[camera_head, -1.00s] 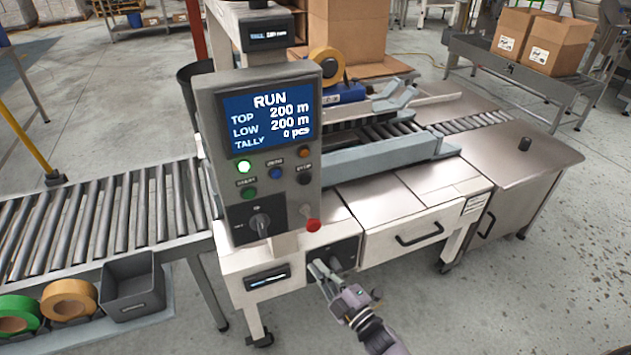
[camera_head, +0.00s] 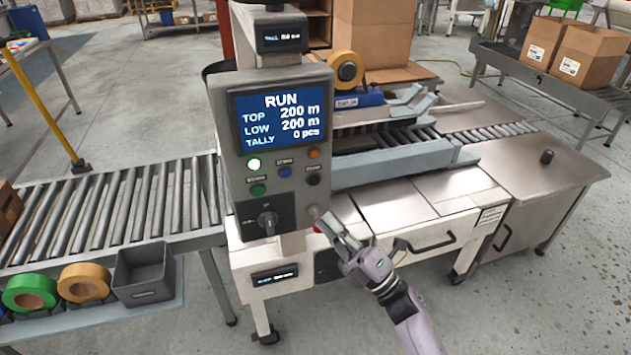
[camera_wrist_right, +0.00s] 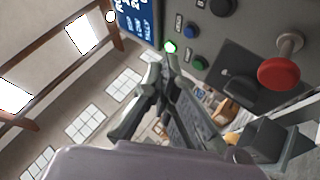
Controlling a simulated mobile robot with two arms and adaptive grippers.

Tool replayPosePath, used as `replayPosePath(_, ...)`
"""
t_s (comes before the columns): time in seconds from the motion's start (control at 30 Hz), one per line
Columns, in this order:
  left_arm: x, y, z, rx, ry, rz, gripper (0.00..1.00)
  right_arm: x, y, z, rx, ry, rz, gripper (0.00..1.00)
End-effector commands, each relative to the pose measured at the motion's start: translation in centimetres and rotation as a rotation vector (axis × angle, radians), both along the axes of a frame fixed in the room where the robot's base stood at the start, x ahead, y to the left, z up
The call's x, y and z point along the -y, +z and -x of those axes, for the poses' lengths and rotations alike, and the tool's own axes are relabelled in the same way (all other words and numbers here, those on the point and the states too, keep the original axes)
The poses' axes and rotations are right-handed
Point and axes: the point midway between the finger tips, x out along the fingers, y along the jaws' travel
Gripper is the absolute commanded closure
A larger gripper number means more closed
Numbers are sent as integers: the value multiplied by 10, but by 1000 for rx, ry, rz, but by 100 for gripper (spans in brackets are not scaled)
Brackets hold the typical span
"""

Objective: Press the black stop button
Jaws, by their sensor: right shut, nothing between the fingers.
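The black stop button (camera_head: 313,179) is on the lower right of the grey control panel (camera_head: 225,130), under a small label. It also shows at the top edge of the right wrist view (camera_wrist_right: 222,6). My right gripper (camera_head: 322,214) is shut and empty, below the stop button and apart from it in the picture. Its fingers (camera_wrist_right: 163,85) also show in the right wrist view. The screen (camera_head: 281,116) reads RUN and the green lamp (camera_head: 254,164) is lit. My left gripper is not in view.
A blue button (camera_head: 285,171), a green button (camera_head: 257,190) and a black rotary switch (camera_head: 268,221) are near the stop button. A red mushroom button (camera_wrist_right: 280,72) sits low on the panel, mostly hidden behind my gripper in the head view. A roller conveyor (camera_head: 110,213) runs left.

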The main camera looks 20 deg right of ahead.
Motion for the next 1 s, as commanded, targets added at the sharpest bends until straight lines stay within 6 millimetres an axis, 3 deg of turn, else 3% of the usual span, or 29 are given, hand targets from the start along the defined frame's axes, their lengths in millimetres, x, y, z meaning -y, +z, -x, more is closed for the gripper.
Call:
replayPosePath(0.17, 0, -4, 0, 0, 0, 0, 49, 0, -1, -9, 0, 0, -2, 100)
replayPosePath(0.7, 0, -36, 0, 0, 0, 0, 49, -3, -3, -78, 0, 1, -1, 100)
replayPosePath(1.0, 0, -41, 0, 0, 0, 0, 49, -3, 0, -88, -2, 0, -1, 100)
